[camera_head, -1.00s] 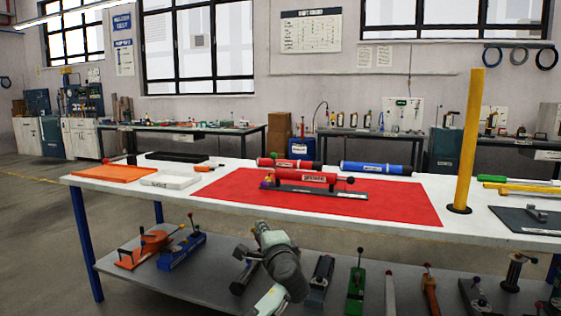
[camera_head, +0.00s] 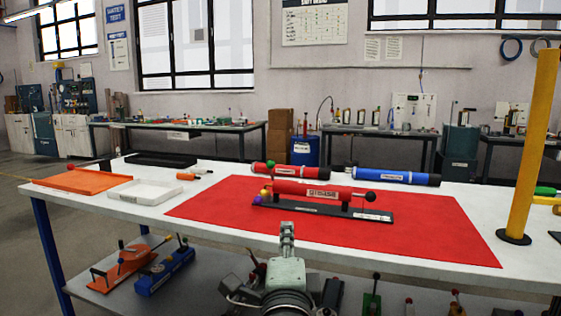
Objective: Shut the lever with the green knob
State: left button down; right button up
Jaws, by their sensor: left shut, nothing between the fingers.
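A red tube labelled GREASE (camera_head: 310,190) lies on a dark base (camera_head: 330,209) on the red mat (camera_head: 420,235), in the middle of the table. Small coloured knobs, yellow and purple among them, cluster at its left end. A black knob (camera_head: 370,197) sits at its right end. My left gripper (camera_head: 287,229) is shut and empty. It points forward in front of the base, near the mat's front edge and apart from the pump. My right gripper is not in view.
Behind the pump lie another red tube (camera_head: 290,171) and a blue tube (camera_head: 395,176). An orange tray (camera_head: 80,180) and a white tray (camera_head: 145,192) are at left. A yellow post (camera_head: 532,150) stands at right. The lower shelf holds several devices.

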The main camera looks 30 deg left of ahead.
aim_at(270, 164)
jog(key=i+j, duration=0.8)
jog(key=i, duration=0.15)
